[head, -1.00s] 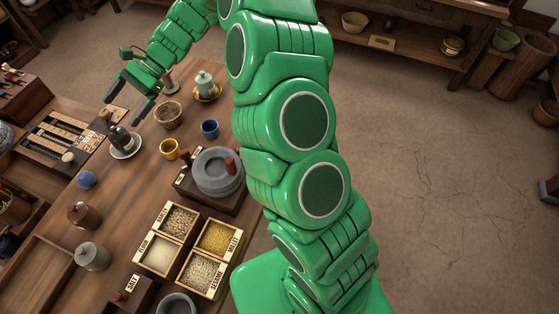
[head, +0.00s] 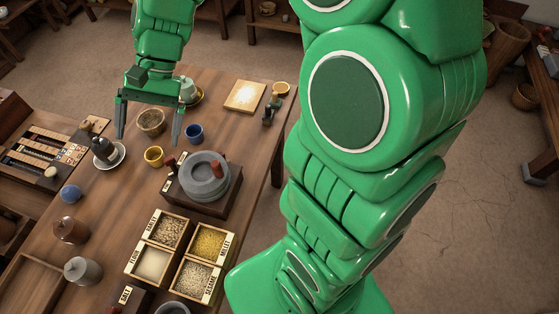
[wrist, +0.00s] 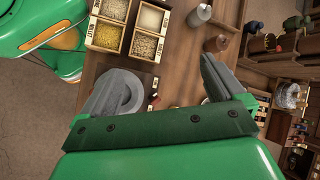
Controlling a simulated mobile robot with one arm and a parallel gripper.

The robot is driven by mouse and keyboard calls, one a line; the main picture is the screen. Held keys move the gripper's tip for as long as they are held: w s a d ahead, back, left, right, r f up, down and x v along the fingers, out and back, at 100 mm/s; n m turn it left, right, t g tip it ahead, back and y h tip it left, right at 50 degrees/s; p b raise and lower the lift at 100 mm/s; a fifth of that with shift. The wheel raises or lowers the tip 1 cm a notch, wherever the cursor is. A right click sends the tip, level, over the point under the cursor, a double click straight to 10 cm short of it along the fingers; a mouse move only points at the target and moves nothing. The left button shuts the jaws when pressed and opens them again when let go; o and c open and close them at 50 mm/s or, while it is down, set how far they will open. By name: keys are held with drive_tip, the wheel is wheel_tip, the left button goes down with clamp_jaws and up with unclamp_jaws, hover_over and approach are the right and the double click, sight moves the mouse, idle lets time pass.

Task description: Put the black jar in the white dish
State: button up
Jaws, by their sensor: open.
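The black jar (head: 104,149) stands upright in the white dish (head: 120,158), at the left of the table in the head view. The dish's rim shows to the right of the jar and below it. My gripper (head: 148,134) is open and empty, to the right of the jar and apart from it. Its fingers point down, one on each side of a brown bowl in the picture. In the wrist view my two fingers are spread wide, and I cannot make out the jar or the dish there.
The brown bowl (head: 151,122), yellow cup (head: 154,156) and blue cup (head: 194,133) stand near my gripper. A stone quern (head: 206,178) and a divided grain box (head: 178,255) are nearer. A blue ball (head: 71,193) and a grey lidded jar (head: 82,270) stand at left.

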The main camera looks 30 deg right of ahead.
drive_tip(key=s+d+n+t+h, duration=0.2)
drive_tip(key=s+d+h, duration=0.4)
drive_tip(key=s+d, duration=1.2)
drive_tip(key=shift+s+d+n, duration=0.2)
drive_tip(key=shift+s+n, duration=0.4)
drive_tip(key=shift+n, duration=0.1)
